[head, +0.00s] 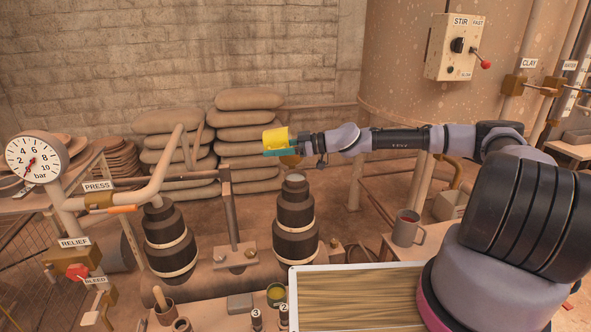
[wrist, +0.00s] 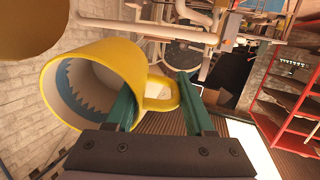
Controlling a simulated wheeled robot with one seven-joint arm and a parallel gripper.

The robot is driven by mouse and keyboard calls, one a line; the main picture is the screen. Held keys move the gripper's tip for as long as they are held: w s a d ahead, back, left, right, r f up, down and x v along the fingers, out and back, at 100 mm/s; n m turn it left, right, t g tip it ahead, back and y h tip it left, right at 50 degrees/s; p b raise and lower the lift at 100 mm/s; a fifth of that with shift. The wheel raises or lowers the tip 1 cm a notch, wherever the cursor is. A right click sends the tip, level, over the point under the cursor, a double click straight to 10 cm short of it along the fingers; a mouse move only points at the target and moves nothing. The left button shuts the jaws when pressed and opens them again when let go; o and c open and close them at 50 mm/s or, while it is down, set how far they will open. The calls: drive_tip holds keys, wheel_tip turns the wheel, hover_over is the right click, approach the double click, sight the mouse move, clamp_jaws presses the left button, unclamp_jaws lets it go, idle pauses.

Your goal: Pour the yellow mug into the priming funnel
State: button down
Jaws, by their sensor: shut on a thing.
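The yellow mug (head: 274,139) is held in the air in front of the stacked sacks in the head view. My gripper (head: 284,151), with green fingers, is shut on it. In the wrist view the mug (wrist: 110,75) lies with its mouth toward the left of the picture, and its handle is between my fingertips (wrist: 162,95). Its inside is white with a blue, jagged-edged patch; I cannot tell whether that is liquid. A brass-coloured rounded thing (head: 291,161) shows just below my gripper, partly hidden; it may be the priming funnel, but I cannot tell for sure.
Two black banded cylinders (head: 296,222) (head: 169,240) stand below. Pipes and a pressure gauge (head: 36,158) are at left. A grey mug (head: 408,229) and a white-rimmed tray (head: 293,300) are nearer my arm. A large tank (head: 405,70) stands behind.

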drive_tip(key=shift+a+f+h, duration=0.4)
drive_tip(key=shift+a+h, duration=0.4)
drive_tip(key=shift+h, duration=0.2)
drive_tip(key=a+f+g+h+p, duration=0.1)
drive_tip(key=a+f+h+p, duration=0.2)
drive_tip(key=f+h, duration=0.7)
drive_tip(key=shift+w+a+f+g+h, duration=0.15)
drive_tip(key=shift+w+a+g+h, duration=0.15)
drive_tip(key=shift+a+h, duration=1.2)
drive_tip(key=shift+d+h, duration=0.35)
drive_tip(key=shift+h, duration=0.05)
